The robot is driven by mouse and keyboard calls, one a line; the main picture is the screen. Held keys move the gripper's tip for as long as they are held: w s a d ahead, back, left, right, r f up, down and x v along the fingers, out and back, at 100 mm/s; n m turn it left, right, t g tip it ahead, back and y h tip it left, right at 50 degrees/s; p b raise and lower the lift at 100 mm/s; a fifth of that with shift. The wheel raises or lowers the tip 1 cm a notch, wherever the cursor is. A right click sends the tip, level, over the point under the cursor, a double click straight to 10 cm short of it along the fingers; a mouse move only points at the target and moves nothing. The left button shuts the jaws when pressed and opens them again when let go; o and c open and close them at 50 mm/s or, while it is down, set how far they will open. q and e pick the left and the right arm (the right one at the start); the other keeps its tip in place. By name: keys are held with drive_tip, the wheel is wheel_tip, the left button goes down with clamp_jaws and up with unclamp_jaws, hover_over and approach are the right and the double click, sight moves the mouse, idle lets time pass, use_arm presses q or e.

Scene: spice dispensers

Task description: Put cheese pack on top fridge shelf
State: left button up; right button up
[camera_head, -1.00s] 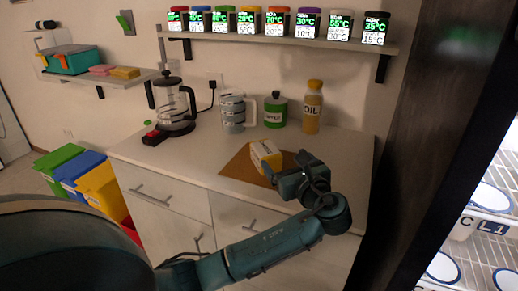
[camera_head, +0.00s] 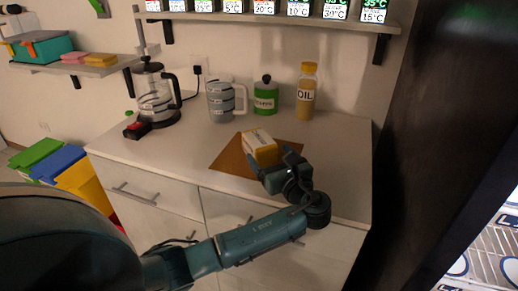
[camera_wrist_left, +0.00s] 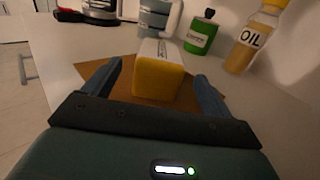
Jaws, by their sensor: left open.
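The cheese pack (camera_head: 261,146), a yellow and white block, lies on a brown board (camera_head: 232,158) on the counter. My left gripper (camera_head: 277,164) is at its near right side. In the left wrist view the yellow end of the cheese pack (camera_wrist_left: 158,78) shows between the two open fingers of my left gripper (camera_wrist_left: 158,86), with a gap on each side. The top shelf cannot be made out. My right gripper is not in view.
A green jar (camera_head: 265,97), a grey striped mug (camera_head: 222,101) and an oil bottle (camera_head: 306,93) stand behind the board. A dark panel (camera_head: 425,140) rises right of the counter.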

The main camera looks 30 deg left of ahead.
sight(259, 142)
use_arm(q)
drive_tip(key=x, duration=0.7)
drive_tip(key=shift+w+a, duration=0.15)
drive_tip(key=shift+a, duration=0.15)
drive_tip(key=shift+c, duration=0.3)
drive_tip(key=c, duration=1.3)
